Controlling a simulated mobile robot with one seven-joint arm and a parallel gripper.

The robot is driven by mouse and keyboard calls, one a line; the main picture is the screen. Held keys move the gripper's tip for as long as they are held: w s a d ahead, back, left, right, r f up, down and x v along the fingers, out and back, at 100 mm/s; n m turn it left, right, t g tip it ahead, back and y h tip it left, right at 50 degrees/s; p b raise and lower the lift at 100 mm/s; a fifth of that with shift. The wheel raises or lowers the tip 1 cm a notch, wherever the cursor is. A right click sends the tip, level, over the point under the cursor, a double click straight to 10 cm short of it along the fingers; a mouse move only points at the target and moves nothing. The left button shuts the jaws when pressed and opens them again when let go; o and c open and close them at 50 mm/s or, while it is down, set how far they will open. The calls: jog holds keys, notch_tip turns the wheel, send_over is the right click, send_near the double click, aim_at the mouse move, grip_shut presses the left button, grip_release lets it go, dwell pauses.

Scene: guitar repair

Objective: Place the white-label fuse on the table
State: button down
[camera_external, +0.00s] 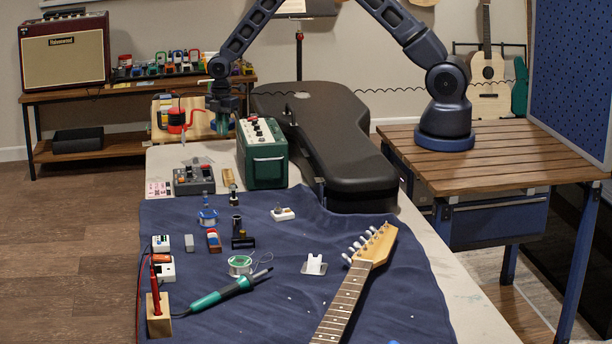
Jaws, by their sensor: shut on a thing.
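My gripper (223,118) hangs pointing down at the back left end of the long table (412,262), just left of the green amplifier-like box (263,166). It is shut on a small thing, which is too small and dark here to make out. I cannot tell from this view whether it is the white-label fuse, and no label can be read. The gripper is above the table's far end, clear of the blue cloth.
A dark guitar case (350,150) lies right of the green box. The blue cloth (300,225) holds a soldering iron (228,292), a solder spool (240,265), a guitar neck (345,303) and small parts.

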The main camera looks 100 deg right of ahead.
aim_at(224, 156)
jog(key=shift+f, duration=3.5)
jog(key=shift+f, duration=0.1)
jog(key=c, duration=1.5)
grip_release()
jog(key=shift+o, duration=0.2)
